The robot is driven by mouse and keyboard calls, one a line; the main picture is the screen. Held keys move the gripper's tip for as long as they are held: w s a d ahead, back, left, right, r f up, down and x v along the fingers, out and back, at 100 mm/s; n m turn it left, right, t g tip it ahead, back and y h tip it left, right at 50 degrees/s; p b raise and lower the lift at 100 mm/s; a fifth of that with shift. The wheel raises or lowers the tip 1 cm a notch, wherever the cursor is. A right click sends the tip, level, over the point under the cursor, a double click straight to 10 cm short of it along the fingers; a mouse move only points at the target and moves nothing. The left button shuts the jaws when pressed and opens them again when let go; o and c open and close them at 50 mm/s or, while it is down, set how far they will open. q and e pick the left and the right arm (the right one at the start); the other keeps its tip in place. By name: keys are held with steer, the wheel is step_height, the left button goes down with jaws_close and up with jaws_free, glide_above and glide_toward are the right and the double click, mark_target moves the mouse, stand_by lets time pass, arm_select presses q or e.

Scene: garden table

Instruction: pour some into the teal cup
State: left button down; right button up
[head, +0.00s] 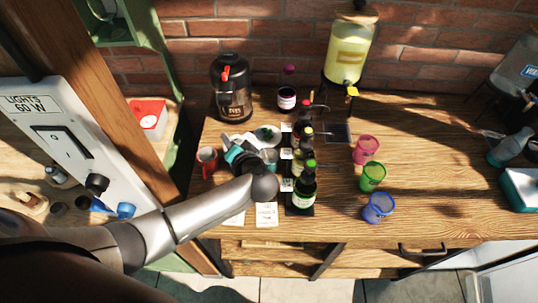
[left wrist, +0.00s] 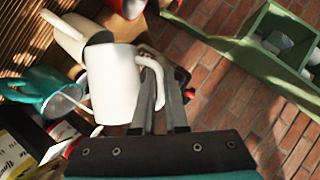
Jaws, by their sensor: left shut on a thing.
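My left gripper (left wrist: 158,75) is shut on the handle of a white mug (left wrist: 110,85) in the left wrist view. The mug looks tilted in that view, and its inside is hidden. The teal cup (left wrist: 38,92) lies to the left of the white mug in the left wrist view, apart from it. It shows in the head view as a small teal shape (head: 270,156), just right of my left gripper (head: 240,145), whose fingers are mostly hidden by my arm. What is inside the teal cup cannot be told clearly.
A cream mug (left wrist: 75,35) is behind the white one. A red mug (head: 208,159) stands left of my gripper. Dark bottles (head: 303,190) stand close right of it. Pink (head: 366,149), green (head: 372,177) and blue (head: 378,207) cups stand farther right.

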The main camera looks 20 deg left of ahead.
arm_select(q)
steer(key=shift+w+d+r, duration=0.15)
steer(key=shift+d+r, duration=0.05)
stand_by(0.4)
steer(key=shift+a, duration=0.1)
steer(key=s+a+f+n+t+h, duration=0.2)
steer(key=s+a+n+h, duration=0.1)
steer(key=a+n, duration=0.2)
steer(key=shift+s+a, duration=0.15)
stand_by(0.4)
stand_by(1.7)
steer(key=shift+s+a, duration=0.1)
steer(key=shift+s+a+f+n+t+h+b, duration=0.3)
steer(key=shift+a+f+n+h+b, duration=0.1)
steer(key=shift+a+f+n, duration=0.1)
steer(key=shift+s+a+f+n+t+h+b, duration=0.2)
steer(key=shift+a+f+n+t+h+b, duration=0.15)
steer(key=shift+f+n+h, duration=0.1)
